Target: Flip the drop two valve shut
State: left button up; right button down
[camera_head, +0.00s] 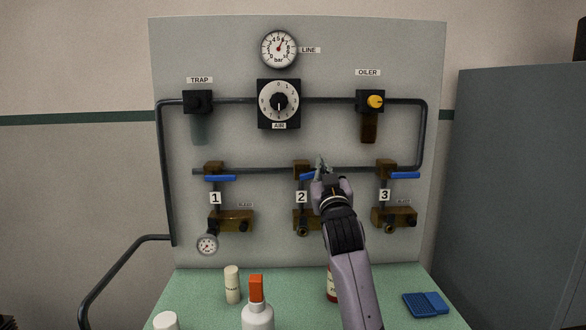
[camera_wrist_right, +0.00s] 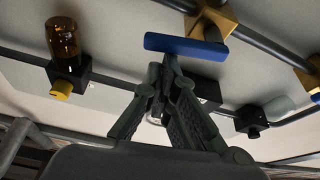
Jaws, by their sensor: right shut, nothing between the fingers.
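The drop two valve (camera_head: 302,167) is a brass body on the horizontal pipe, above the label 2. Its blue lever (camera_head: 307,176) lies crosswise to the drop pipe and points right; my right gripper hides its far end. In the right wrist view, the blue lever (camera_wrist_right: 185,46) runs across just beyond the fingertips, beside the brass valve body (camera_wrist_right: 213,20). My right gripper (camera_head: 321,163) is shut with nothing in it, at the lever's right end. Its fingertips also show in the right wrist view (camera_wrist_right: 168,65), close to the lever; I cannot tell whether they touch. My left gripper is not in view.
Drop one's blue lever (camera_head: 220,178) and drop three's blue lever (camera_head: 405,175) also lie level. The air regulator (camera_head: 279,101) and oiler (camera_head: 370,101) sit above. Bottles, including an orange-capped one (camera_head: 257,312), stand on the green bench (camera_head: 200,290) below.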

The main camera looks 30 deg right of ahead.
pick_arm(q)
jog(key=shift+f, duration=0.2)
pick_arm(e)
jog(key=shift+s+d+f+m, duration=0.1)
jog(key=shift+d+f+m, duration=0.1)
jog(key=shift+f+m, duration=0.15)
jog(key=shift+d, duration=0.1)
dwell(0.3)
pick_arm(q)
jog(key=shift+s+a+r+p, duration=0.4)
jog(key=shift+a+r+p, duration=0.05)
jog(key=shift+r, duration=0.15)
pick_arm(e)
jog(key=s+a, duration=0.5)
jog(key=s, duration=0.3)
jog(key=shift+r, duration=0.3)
